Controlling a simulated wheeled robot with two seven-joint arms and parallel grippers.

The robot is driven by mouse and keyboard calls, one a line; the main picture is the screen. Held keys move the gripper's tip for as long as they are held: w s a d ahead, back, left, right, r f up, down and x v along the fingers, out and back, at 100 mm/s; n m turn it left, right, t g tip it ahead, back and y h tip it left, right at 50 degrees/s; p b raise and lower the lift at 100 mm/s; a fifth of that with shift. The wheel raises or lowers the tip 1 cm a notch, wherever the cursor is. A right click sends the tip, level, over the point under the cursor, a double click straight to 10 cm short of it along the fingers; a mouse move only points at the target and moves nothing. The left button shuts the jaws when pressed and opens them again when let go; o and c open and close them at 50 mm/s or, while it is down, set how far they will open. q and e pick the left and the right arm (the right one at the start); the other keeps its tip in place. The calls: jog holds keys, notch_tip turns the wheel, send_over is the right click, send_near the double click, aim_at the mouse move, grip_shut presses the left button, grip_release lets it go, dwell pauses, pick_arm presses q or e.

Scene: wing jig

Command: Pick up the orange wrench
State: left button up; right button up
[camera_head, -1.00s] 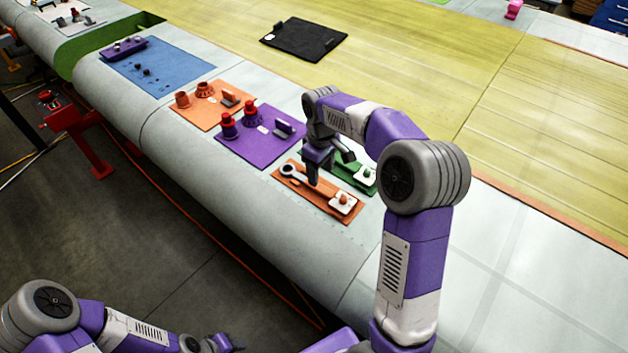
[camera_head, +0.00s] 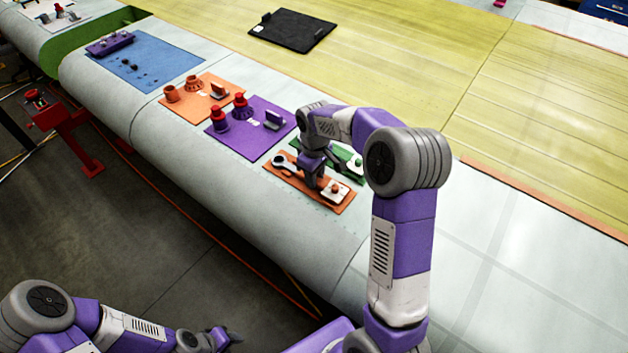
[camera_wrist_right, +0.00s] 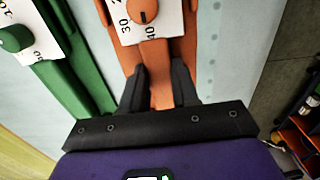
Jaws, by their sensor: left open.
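My right gripper (camera_head: 314,183) is down over the board, beside the white dial card (camera_head: 334,190). In the right wrist view, my right gripper (camera_wrist_right: 159,80) has its two dark fingers on either side of an orange strip, probably the wrench handle (camera_wrist_right: 160,93). Whether the fingers touch it cannot be told. My left gripper (camera_head: 228,338) is open and empty, low at the bottom of the head view.
A green board (camera_head: 346,155) with its own card lies just behind the orange one. A purple board (camera_head: 255,143) with red-topped parts, another orange board (camera_head: 192,107) and a blue board (camera_head: 150,65) lie further left. A black clipboard (camera_head: 295,32) lies on the yellow surface.

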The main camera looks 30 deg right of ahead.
grip_shut()
